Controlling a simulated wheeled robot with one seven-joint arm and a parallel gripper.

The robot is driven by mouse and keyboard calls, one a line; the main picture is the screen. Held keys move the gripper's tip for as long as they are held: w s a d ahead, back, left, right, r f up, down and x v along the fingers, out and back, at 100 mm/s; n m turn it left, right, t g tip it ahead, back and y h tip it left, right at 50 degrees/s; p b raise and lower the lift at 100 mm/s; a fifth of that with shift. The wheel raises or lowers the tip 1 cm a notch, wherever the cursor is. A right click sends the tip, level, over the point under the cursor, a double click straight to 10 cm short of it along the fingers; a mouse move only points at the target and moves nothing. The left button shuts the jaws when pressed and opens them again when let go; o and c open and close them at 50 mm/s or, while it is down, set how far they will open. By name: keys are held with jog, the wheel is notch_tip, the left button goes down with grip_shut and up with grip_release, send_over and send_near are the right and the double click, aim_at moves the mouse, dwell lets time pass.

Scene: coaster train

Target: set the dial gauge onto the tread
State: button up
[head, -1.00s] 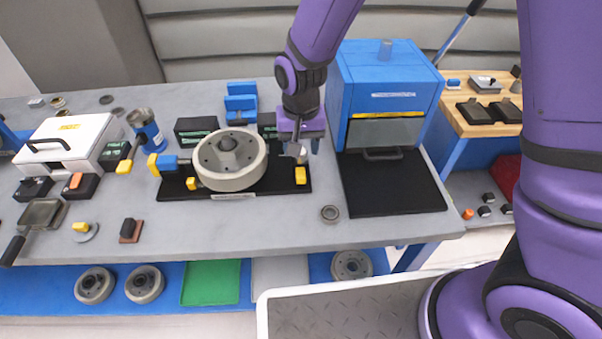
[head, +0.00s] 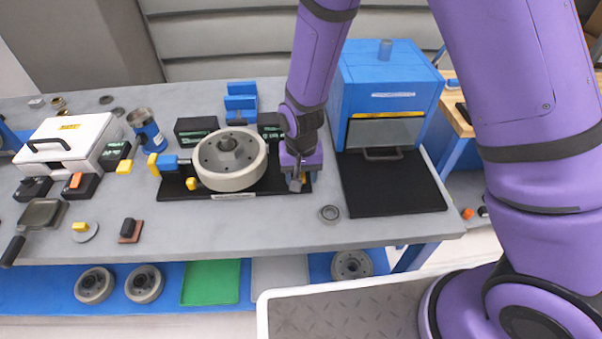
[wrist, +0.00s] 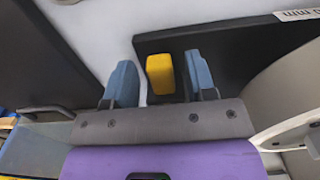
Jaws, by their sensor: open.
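The large grey wheel (head: 228,165), whose outer rim is the tread, lies flat on a black base board (head: 268,190). My gripper (head: 300,184) is low over the board's right end, just right of the wheel. In the wrist view a yellow block (wrist: 160,74), apparently the dial gauge's grip, stands between the two blue fingertips of my gripper (wrist: 159,84). The fingers are open, with a gap on each side of the block. The gauge's dial is hidden by my gripper. The wheel (wrist: 287,95) shows at the right of the wrist view.
A blue oven-like box (head: 385,85) with a black mat (head: 393,190) stands close at the right. The front table strip is mostly clear.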

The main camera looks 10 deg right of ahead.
jog(key=shift+c, duration=0.5)
grip_shut()
jog(key=shift+w+a, duration=0.1)
jog(key=shift+a, duration=1.6)
jog(key=shift+o, duration=0.5)
grip_release()
jog(key=shift+a, duration=0.15)
jog(key=shift+r, duration=0.15)
notch_tip(320, 180, up, 11)
jog(key=shift+f, duration=0.2)
